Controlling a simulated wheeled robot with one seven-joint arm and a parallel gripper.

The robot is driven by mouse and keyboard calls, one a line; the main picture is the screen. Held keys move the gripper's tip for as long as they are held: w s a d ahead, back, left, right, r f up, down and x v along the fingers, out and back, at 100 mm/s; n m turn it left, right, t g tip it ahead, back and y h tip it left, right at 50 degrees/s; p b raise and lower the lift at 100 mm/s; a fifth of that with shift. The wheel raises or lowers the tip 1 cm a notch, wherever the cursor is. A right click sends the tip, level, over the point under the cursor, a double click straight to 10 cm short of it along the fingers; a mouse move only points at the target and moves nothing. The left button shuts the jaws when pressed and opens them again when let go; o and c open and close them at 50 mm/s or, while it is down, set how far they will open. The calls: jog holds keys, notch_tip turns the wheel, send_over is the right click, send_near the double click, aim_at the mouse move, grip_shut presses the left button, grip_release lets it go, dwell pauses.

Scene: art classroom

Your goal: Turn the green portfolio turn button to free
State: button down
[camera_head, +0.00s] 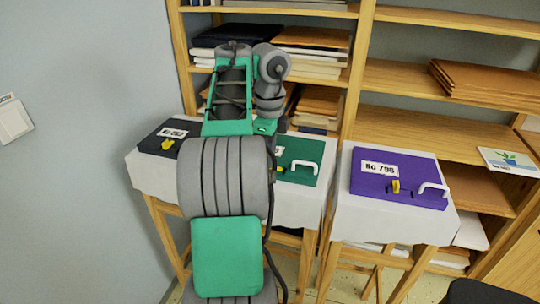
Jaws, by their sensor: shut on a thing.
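The green portfolio (297,176) lies on a white-covered stand, partly hidden behind my arm. Its white handle (306,166) shows at the right, and only the edge of its white label shows. Its yellow turn button (279,170) shows just right of my grey arm link, partly covered by it. The button's full angle cannot be told. My arm reaches over the portfolio. My gripper's fingers are hidden behind the arm, so any contact with the button does not show.
A purple portfolio (370,185) with a yellow button lies on the stand to the right. A black portfolio (158,138) lies left of my arm. Wooden shelves (425,132) with stacked folders stand behind. A gap separates the two stands. A grey wall is at left.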

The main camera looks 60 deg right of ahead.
dwell(0.3)
jog(key=c, duration=1.6)
grip_release()
jog(key=shift+r, duration=0.1)
notch_tip(320, 180, up, 8)
jog(key=p, duration=0.7)
jog(key=shift+f, duration=0.2)
